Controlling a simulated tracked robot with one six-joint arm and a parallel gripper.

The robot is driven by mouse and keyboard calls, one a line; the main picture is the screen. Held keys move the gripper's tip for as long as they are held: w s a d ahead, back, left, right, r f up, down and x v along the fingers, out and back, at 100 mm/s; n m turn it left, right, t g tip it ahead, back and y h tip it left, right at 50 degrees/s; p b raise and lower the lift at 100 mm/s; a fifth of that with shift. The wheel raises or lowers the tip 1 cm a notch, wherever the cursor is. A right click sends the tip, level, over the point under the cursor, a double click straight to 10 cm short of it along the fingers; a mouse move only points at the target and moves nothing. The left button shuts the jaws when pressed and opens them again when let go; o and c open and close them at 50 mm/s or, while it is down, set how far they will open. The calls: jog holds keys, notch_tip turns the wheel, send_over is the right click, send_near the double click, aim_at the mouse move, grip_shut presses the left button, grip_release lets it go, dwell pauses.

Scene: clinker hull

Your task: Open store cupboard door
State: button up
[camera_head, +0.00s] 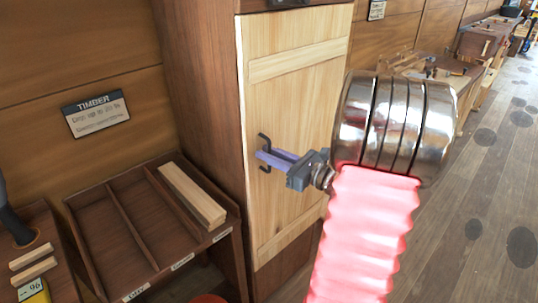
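The store cupboard (205,120) is a tall dark brown cabinet. Its door (300,110) is pale wood with a cross batten near the top and another low down. The door looks closed; I see no clear gap along its left edge. A dark bracket-shaped handle (262,138) stands out near the door's left edge. My gripper (264,158) is at the handle, its purple fingers reaching left to it, between its upper and lower ends. I cannot tell whether the fingers are closed on it. My arm hides the door's lower right.
A divided wooden rack (120,225) holding pale timber strips (192,196) stands left of the cupboard. A TIMBER sign (96,114) hangs on the wall. Workbenches (485,42) line the wall at the far right. The plank floor (470,190) at the right is clear.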

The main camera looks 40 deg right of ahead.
jog(key=shift+c, duration=0.4)
grip_shut()
jog(key=shift+s, duration=0.1)
